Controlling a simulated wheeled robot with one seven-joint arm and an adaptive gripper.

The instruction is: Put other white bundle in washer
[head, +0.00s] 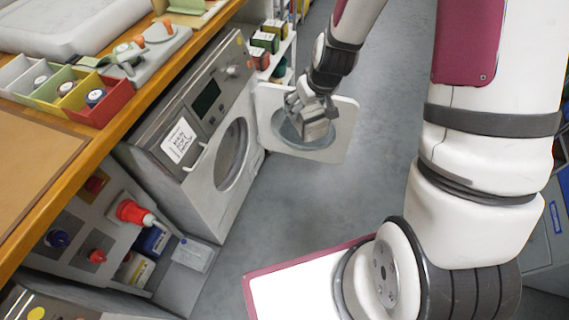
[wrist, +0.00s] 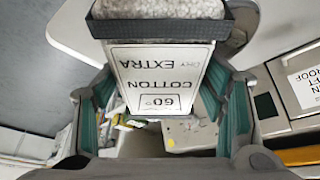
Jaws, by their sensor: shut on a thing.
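My gripper (head: 308,108) is shut on a bundle with a white label reading "cotton extra dry 60°" (wrist: 160,75); the label is upside down in the wrist view, with a dark strap and a fleecy grey-white part above it. In the wrist view the teal finger pads flank it. In the head view the bundle (head: 317,130) looks small and grey, held in front of the open washer door (head: 346,122). The washer (head: 205,190) stands left of my gripper, its round opening (head: 230,153) facing right. Its inside is too dark to make out.
A wooden counter (head: 120,120) with colored bins (head: 99,104) and a white tray (head: 70,30) runs along the left. A panel with a red plug (head: 133,213) is below. A shelf (head: 285,50) with colored bundles stands behind the door. The grey floor is clear.

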